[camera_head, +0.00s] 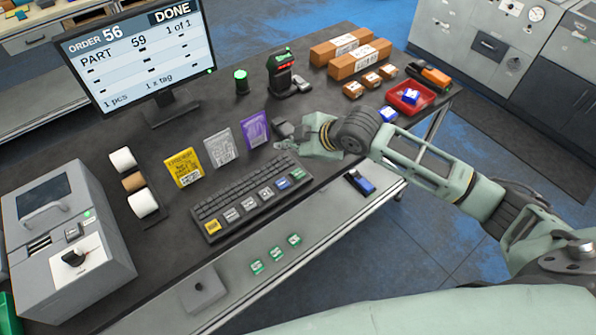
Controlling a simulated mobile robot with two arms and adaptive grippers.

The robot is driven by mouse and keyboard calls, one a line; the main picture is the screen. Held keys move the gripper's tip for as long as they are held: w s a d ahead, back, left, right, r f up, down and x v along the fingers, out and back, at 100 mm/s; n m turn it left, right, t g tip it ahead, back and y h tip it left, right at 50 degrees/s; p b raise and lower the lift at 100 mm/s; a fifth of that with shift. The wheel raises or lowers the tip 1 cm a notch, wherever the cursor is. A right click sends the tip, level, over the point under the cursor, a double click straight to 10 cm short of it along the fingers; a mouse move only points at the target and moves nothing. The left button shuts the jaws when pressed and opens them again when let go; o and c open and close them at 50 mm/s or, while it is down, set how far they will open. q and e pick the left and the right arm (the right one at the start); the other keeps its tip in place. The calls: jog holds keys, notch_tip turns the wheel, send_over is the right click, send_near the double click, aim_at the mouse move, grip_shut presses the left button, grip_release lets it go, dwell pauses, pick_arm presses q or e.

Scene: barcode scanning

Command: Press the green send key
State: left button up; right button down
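A dark keyboard (246,192) lies on the near part of the black table. Along its front row are larger coloured keys: a yellow one at the left end, several grey ones, a blue key (283,184) and a green key (297,173) at the right end. My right gripper (284,141) comes in from the right and hovers beyond the keyboard's right end, apart from the green key. Its fingers are small and seen side-on, so their opening is unclear. My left gripper is not in view.
The monitor (139,57) reads ORDER 56, DONE, PART 59, 1 of 1. Yellow, grey and purple packets (254,131) stand behind the keyboard. A green-topped button (241,80), scanner (283,75), cartons (360,60) and red tray (410,96) are farther back. A printer (65,240) stands left.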

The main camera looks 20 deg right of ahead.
jog(key=b, duration=0.8)
send_over(298, 174)
jog(key=a, duration=0.2)
jog(key=f, duration=0.7)
jog(key=shift+s+d, duration=0.15)
jog(key=shift+s, duration=0.05)
jog(key=shift+f, duration=0.95)
jog(key=shift+f, duration=0.35)
